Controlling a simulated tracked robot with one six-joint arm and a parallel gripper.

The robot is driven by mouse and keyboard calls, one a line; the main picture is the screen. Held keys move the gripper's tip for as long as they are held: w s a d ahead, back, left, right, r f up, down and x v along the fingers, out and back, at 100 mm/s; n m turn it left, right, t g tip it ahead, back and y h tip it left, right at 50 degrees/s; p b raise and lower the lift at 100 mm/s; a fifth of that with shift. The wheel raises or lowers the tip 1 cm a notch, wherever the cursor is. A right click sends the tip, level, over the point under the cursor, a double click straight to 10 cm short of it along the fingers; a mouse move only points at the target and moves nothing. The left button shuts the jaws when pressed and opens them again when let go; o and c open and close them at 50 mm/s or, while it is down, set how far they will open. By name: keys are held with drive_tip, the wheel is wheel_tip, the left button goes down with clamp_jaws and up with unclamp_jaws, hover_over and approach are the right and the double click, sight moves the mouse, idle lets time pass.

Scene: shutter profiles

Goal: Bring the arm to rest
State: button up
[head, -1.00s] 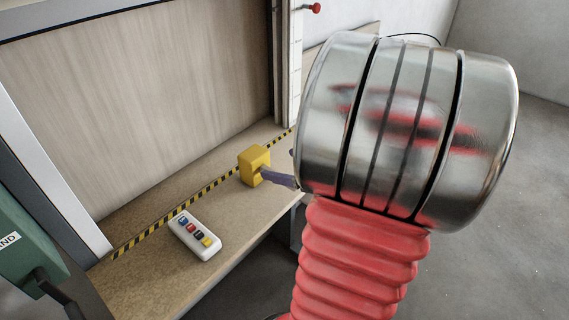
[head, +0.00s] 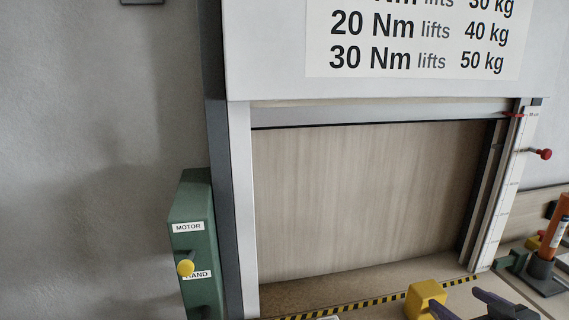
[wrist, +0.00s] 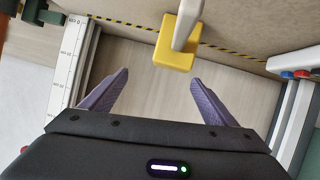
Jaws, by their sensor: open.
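My gripper (wrist: 160,95) is open and empty, with two purple fingers spread wide in the wrist view. Its fingers also show at the bottom right of the head view (head: 470,308). A yellow block (wrist: 172,54) with a pale upright bar lies beyond the fingertips, roughly centred and apart from them in the wrist view. The block also shows in the head view (head: 424,297), just left of the fingers. Most of my arm is out of the head view.
A shutter panel (head: 360,195) stands behind a black-and-yellow strip (head: 375,302). A green MOTOR/HAND box (head: 190,245) with a yellow knob is at left. A red knob (head: 544,154) and an orange tool (head: 555,228) are at right. A white button unit (wrist: 296,62) is at the wrist view's right edge.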

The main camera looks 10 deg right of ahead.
drive_tip(key=w+a+r+m+g+h, duration=0.25)
drive_tip(key=w+a+r+h, duration=0.2)
drive_tip(key=a+r, duration=0.3)
drive_tip(key=s+a+f+g+y, duration=0.1)
drive_tip(key=s+a, duration=0.3)
drive_tip(key=a, duration=0.4)
drive_tip(key=s+a+f+n+g+y, duration=0.1)
drive_tip(key=s+a+g+y, duration=0.1)
drive_tip(key=a, duration=0.7)
drive_tip(key=s+a+f+n+g+y, duration=0.1)
drive_tip(key=s+a+g+y, duration=0.1)
drive_tip(key=s+a, duration=0.5)
drive_tip(key=shift+a+f+y, duration=0.2)
drive_tip(key=shift+a+y, duration=0.35)
drive_tip(key=shift+a, duration=0.1)
drive_tip(key=shift+c, duration=0.7)
